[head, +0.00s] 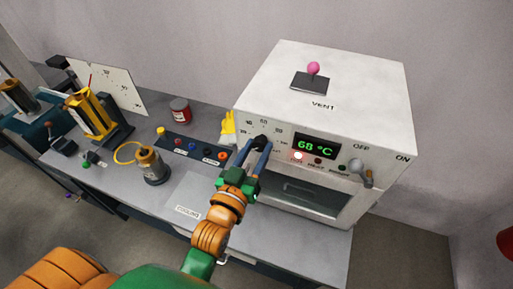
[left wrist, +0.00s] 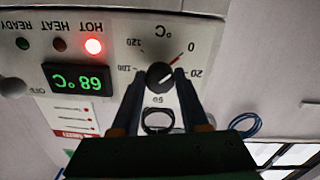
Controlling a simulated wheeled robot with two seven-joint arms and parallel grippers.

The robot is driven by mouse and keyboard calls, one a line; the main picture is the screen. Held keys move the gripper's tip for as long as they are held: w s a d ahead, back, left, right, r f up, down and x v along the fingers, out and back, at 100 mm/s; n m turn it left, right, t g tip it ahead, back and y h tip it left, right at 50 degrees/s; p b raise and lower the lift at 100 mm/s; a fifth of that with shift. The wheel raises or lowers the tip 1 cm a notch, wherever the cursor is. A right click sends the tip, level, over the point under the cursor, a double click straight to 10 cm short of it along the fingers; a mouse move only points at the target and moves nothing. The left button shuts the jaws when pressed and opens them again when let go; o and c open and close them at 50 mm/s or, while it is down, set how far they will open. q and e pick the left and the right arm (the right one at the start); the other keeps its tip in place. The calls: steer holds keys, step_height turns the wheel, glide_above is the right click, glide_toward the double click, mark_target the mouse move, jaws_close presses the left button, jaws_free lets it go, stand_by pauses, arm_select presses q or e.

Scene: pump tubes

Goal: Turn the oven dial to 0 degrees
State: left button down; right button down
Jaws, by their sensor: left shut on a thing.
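The oven (head: 330,90) stands on the bench with a green display reading 68 °C. Its black dial (head: 261,142) is on the left of the front panel, amid a printed temperature scale. My left gripper (head: 258,145) is at the panel with its blue fingers shut on the dial, one on each side. In the left wrist view the panel appears upside down, and the dial (left wrist: 159,75) sits between the fingertips (left wrist: 158,78). A thin red line runs from the dial toward the 0 mark (left wrist: 191,46). My right gripper is out of view.
The red HOT lamp (head: 298,156) is lit. A grey lever (head: 362,171) sits by the OFF and ON labels. A yellow glove (head: 228,127), a red can (head: 180,111) and a dark flask with a yellow ring (head: 151,166) stand to the left. The bench front is mostly clear.

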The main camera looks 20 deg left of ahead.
arm_select(q)
steer(key=shift+r, duration=0.2)
steer(key=c, duration=0.6)
jaws_free()
steer(key=shift+c, duration=0.2)
steer(key=shift+o, duration=1.1)
steer(key=shift+f, duration=0.1)
steer(key=shift+s+f, duration=0.2)
steer(key=shift+s, duration=0.05)
steer(key=s+b, duration=0.2)
steer(key=s, duration=0.4)
steer(key=shift+s+a+r+b, duration=0.2)
steer(key=shift+s+a+b, duration=0.05)
steer(key=shift+s+b, duration=0.05)
steer(key=shift+w, duration=0.1)
